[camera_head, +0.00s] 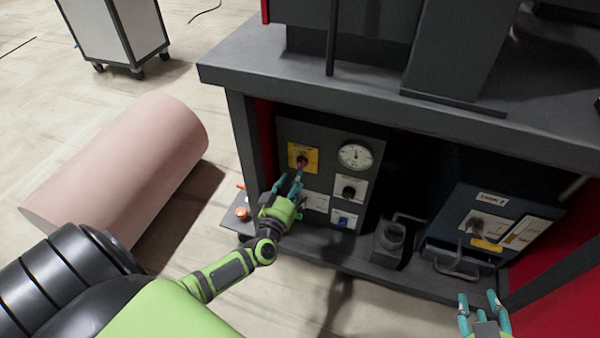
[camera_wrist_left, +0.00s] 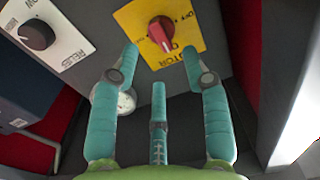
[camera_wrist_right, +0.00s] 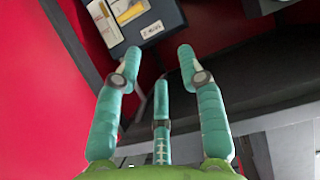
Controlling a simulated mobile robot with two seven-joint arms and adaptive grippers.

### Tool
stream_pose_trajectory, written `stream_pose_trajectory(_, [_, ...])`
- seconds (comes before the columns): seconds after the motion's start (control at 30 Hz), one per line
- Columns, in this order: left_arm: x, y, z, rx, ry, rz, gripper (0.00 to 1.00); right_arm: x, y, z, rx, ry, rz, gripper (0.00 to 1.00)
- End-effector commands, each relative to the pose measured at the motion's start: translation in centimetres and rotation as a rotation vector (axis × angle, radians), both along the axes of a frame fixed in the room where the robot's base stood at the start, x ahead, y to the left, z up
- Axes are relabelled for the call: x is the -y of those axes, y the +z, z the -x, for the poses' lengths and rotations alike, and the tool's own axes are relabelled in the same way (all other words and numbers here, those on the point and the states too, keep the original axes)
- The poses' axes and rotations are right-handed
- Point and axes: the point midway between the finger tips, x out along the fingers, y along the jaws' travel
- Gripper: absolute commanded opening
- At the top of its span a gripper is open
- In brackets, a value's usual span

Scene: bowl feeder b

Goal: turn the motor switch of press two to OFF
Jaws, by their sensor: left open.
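The motor switch (camera_wrist_left: 162,33) is a red knob on a yellow plate lettered "MOTOR". In the left wrist view it stands just beyond my left gripper (camera_wrist_left: 160,58), between the lines of its two outer fingers. The fingers are open, and I see no contact with the knob. In the head view the yellow plate (camera_head: 302,158) is at the upper left of the grey panel, with my left gripper (camera_head: 288,186) just below it. My right gripper (camera_head: 484,302) is open and empty at the lower right, away from the panel.
The panel also carries a round gauge (camera_head: 356,155), a black selector knob (camera_head: 349,191) and a blue switch (camera_head: 344,218). A blue-grey box (camera_head: 489,226) stands at the right inside the press. The overhanging grey table (camera_head: 300,85) is above. A pink cylinder (camera_head: 120,170) lies left.

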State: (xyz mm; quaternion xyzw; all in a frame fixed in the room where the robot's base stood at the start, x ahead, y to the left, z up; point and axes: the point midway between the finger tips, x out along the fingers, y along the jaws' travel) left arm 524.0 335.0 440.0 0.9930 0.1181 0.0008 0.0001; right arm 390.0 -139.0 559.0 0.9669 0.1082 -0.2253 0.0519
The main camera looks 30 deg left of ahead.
Motion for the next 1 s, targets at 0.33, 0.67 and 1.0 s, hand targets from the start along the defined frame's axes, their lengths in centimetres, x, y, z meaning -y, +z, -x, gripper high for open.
stream_pose_trajectory(0.33, [-0.8,-0.2,-3.2,0.000,-0.001,-0.001,0.46,-2.5,6.6,-2.0,0.367,0.057,-0.085,0.40])
stream_pose_trajectory(0.67, [-1.2,-0.2,-4.9,-0.002,-0.001,-0.001,0.46,-3.8,11.1,-1.7,0.587,0.092,-0.142,0.40])
stream_pose_trajectory(1.0, [-1.2,-0.1,-5.1,-0.002,-0.001,-0.001,0.46,-3.9,11.7,-1.5,0.614,0.096,-0.150,0.40])
